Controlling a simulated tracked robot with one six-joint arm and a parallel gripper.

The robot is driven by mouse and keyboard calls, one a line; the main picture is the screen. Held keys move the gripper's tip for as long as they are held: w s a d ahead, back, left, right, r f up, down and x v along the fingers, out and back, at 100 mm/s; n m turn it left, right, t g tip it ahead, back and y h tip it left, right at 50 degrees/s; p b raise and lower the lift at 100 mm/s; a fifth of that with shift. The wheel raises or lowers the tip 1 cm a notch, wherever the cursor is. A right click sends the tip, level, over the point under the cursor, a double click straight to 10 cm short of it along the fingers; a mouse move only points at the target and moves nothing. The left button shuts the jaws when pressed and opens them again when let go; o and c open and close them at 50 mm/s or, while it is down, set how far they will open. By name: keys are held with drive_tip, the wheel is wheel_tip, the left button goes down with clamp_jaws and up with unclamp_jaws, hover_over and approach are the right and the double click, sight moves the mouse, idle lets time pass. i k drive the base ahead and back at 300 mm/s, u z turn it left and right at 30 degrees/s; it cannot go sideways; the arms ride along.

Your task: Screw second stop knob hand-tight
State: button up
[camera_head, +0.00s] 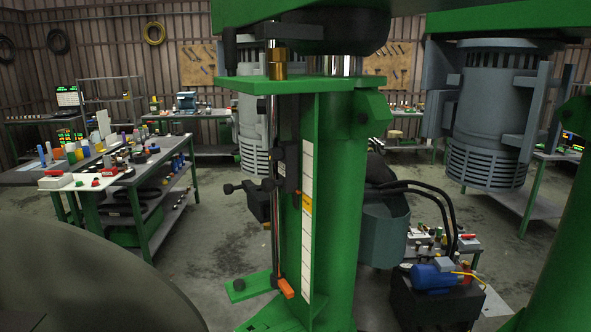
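A green disperser column (335,200) stands upright in the middle. A shiny vertical rod (273,125) runs along its left side, with a brass collar (277,65) at the top bracket. A dark block (262,204) sits beside the rod at mid height. I cannot tell how tightly either is seated. An orange-tipped part (285,289) is near the rod's foot. My gripper is not visible.
A white scale strip (307,240) runs down the column. A workbench (150,165) with bottles and parts stands at left. A blue motor (433,276) on a dark box (420,305) and a grey-green vessel (385,230) are at right. Open floor (205,245) lies left of the column.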

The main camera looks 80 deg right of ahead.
sight(276, 154)
drive_tip(key=z, duration=2.7)
